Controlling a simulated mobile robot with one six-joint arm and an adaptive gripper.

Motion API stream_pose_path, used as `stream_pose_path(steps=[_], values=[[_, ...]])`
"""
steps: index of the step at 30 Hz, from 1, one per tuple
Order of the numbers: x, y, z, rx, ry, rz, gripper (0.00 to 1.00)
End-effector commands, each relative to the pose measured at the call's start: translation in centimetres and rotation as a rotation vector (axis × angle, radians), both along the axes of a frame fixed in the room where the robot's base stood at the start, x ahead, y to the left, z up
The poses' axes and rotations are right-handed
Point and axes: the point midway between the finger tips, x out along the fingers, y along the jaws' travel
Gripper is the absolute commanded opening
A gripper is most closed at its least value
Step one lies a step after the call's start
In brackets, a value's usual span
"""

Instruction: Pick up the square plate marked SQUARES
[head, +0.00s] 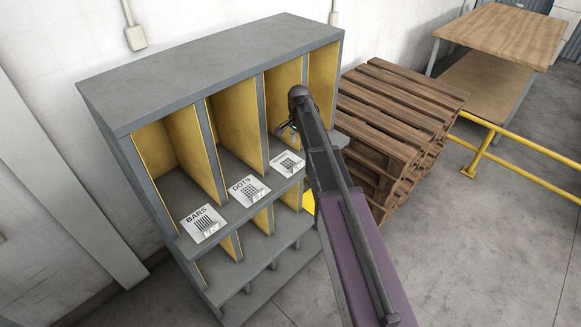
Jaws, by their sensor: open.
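A white square plate (288,164) with a dark grid pattern lies on the shelf's front ledge, the rightmost of three plates. Its label is too small to read surely; the other two read BARS (204,225) and DOTS (249,189). My gripper (287,134) shows small at the far end of my arm, above and behind the rightmost plate in the picture. It is open and apart from the plate. My arm passes just right of the plate and hides part of the shelf.
The grey shelf unit (212,62) has yellow dividers between its compartments, close around my gripper. Stacked wooden pallets (400,105) stand to its right. A yellow rail (535,180) and a wooden table (505,32) are farther right. The floor at the lower right is clear.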

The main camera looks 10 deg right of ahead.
Motion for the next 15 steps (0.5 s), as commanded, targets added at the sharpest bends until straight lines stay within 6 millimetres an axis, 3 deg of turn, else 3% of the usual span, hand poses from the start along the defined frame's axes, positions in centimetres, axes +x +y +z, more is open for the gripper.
stream_pose_path(steps=[15], values=[[0.0,-0.1,-4.4,0.0,0.0,-0.001,0.57]])
